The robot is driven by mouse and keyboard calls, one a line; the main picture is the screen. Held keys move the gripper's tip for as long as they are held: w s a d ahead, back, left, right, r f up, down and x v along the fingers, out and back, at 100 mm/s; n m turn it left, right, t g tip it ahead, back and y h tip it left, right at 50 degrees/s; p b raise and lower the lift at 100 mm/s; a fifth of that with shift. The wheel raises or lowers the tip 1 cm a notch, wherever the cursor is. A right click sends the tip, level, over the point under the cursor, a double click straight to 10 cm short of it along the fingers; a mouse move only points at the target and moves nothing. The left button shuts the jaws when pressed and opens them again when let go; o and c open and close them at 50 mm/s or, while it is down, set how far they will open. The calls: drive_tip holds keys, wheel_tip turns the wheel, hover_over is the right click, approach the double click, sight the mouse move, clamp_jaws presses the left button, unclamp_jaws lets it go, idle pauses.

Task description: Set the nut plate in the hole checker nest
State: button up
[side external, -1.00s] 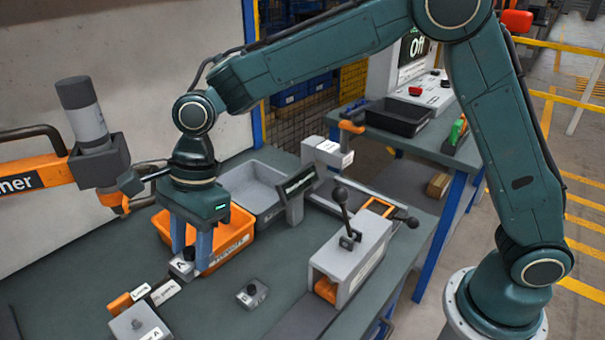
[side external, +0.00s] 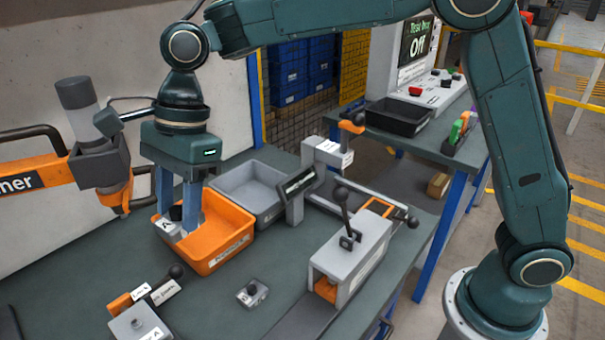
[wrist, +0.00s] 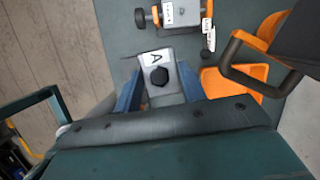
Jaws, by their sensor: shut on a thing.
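My gripper (side external: 179,222) is shut on a grey plate with a white "A" label and a black knob, which I take to be the nut plate (side external: 167,229). It holds the plate above the bench, in front of the orange bin's left end in the side view. In the wrist view the plate (wrist: 153,90) sits between the blue fingers (wrist: 158,92). A grey fixture with an orange part and white labels (side external: 137,323) stands at the front left and may be the hole checker; its label text is too small to read. It also shows in the wrist view (wrist: 181,14).
The orange bin (side external: 222,262) is close beside my gripper, with a grey tray (side external: 247,205) behind it. A small grey block with a dark knob (side external: 252,293) lies mid-bench. A lever clamp fixture (side external: 345,262) stands right. An orange-handled tool arm (side external: 100,178) is at left.

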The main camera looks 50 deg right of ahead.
drive_tip(key=w+d, duration=0.2)
drive_tip(key=d, duration=1.1)
drive_tip(key=w+d, duration=0.2)
drive_tip(key=d, duration=1.2)
drive_tip(key=s+d+m, duration=0.1)
drive_tip(key=s+d, duration=0.5)
drive_tip(key=d, duration=0.5)
drive_tip(key=s+d, duration=0.6)
drive_tip(key=d, duration=0.5)
drive_tip(key=shift+w+f, duration=0.1)
drive_tip(key=shift+f, duration=2.35)
drive_tip(key=shift+f, duration=0.1)
wheel_tip(320, 180, down, 16)
drive_tip(key=shift+r, duration=0.2)
drive_tip(key=shift+f, duration=2.1)
